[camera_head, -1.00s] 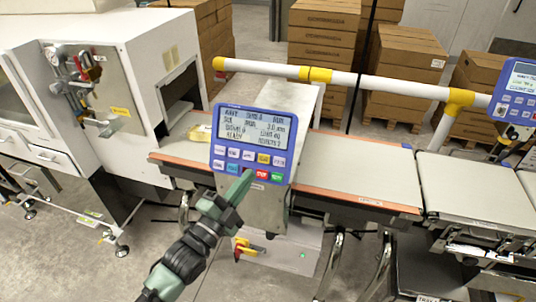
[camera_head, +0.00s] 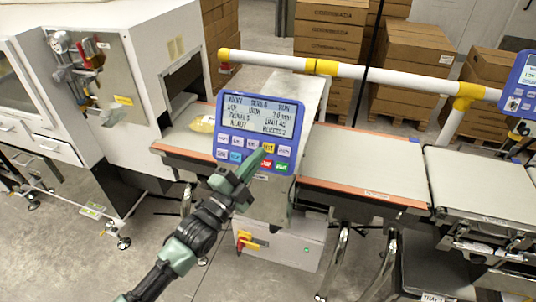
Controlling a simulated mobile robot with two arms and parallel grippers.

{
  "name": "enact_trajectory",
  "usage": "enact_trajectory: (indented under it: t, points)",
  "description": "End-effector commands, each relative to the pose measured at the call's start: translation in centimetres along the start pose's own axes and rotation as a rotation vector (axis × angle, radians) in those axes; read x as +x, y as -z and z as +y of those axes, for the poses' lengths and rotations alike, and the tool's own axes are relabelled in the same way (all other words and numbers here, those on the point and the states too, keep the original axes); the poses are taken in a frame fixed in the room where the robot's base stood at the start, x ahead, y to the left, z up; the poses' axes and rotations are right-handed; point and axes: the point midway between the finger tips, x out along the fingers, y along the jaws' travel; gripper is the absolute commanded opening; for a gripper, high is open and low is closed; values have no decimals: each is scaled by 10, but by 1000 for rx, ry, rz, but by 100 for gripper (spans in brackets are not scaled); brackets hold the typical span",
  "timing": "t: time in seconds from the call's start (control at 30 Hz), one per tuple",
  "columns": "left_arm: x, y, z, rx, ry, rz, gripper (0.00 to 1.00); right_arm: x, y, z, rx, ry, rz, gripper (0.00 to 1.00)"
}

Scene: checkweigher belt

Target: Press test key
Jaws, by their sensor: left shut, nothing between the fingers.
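The blue control panel (camera_head: 222,152) faces me, with a lit text screen (camera_head: 259,114) and two rows of small keys. A yellow key (camera_head: 269,148) sits in the upper row, towards the right; its label is too small to read surely, but may say TEST. A red key (camera_head: 267,163) and a green key (camera_head: 282,166) are in the lower row. My left gripper (camera_head: 258,154) is shut and empty, its tip at the yellow key's lower left edge. I cannot tell whether it touches the key. The gripper hides part of the lower row. My right gripper is not in view.
A conveyor belt (camera_head: 370,162) runs behind and right of the panel, with a white rail (camera_head: 390,78) above it. A white machine housing (camera_head: 150,35) stands at left. A second blue panel (camera_head: 522,88) is at the right edge. Stacked boxes stand behind.

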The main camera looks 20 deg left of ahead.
Motion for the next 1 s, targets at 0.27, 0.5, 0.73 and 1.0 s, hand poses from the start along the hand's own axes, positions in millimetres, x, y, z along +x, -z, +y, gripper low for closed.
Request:
enact_trajectory:
  t: [0.27,0.5,0.73,1.0]
  points:
    - [21,-17,18,0,-1,0,0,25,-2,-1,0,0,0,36]
    - [27,-20,20,0,-1,0,0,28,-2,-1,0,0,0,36]
    - [27,-20,20,0,-1,0,0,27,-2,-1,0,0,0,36]
    - [27,-20,20,-1,-1,0,0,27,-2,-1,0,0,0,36]
